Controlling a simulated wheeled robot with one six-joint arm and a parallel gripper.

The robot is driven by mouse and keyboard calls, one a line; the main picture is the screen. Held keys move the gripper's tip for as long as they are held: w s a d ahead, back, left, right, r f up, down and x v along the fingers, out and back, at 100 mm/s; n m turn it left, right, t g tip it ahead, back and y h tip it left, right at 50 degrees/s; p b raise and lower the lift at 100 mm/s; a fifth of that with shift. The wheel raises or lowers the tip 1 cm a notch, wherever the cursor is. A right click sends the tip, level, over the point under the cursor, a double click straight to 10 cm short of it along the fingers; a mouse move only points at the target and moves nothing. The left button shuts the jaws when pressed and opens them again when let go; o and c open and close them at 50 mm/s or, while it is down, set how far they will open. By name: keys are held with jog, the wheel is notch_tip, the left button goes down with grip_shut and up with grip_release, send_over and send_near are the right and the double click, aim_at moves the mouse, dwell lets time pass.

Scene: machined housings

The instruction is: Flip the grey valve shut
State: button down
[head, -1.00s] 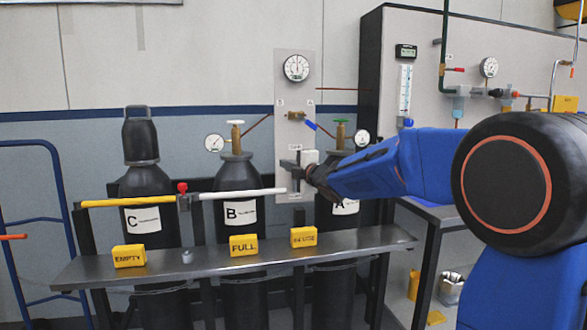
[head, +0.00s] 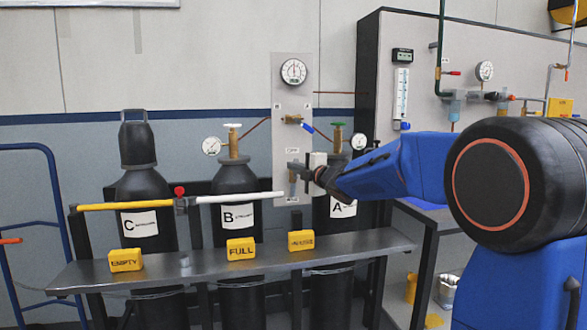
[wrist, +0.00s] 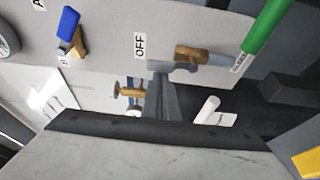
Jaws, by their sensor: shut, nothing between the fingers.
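The grey valve has a brass body and a grey lever (wrist: 218,58), beside the OFF label (wrist: 140,45) in the wrist view. In the head view it sits low on the upright panel (head: 291,80), under the OFF label and partly hidden by my gripper. The lever seems to hang downward, away from the label. My gripper (head: 297,168) is in front of this spot in the head view. In the wrist view its fingertips (wrist: 172,66) are shut with nothing between them, close by the brass body. I cannot tell whether they touch it.
A blue-lever valve (wrist: 68,30) is higher on the panel. A green handle (wrist: 265,25) is near the grey lever. Gas cylinders (head: 238,190) stand behind a grey shelf (head: 210,268) with yellow blocks. A white bar (head: 240,197) crosses in front, left of my gripper.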

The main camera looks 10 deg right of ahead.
jog(key=shift+d+m, duration=0.2)
jog(key=shift+m, duration=0.3)
jog(key=d+f+m+t+h, duration=0.1)
jog(key=d+m+t+h, duration=0.1)
jog(key=m, duration=0.8)
jog(key=d+f+m+t+h, duration=0.2)
jog(key=d+m+h, duration=0.2)
jog(key=m, duration=0.7)
jog(key=shift+f+t, duration=0.25)
jog(key=shift+t, duration=0.15)
jog(key=shift+f+m, duration=0.1)
jog(key=shift+m, duration=0.2)
jog(key=s, duration=0.9)
jog(key=shift+s+r, duration=0.25)
jog(key=shift+r, duration=0.2)
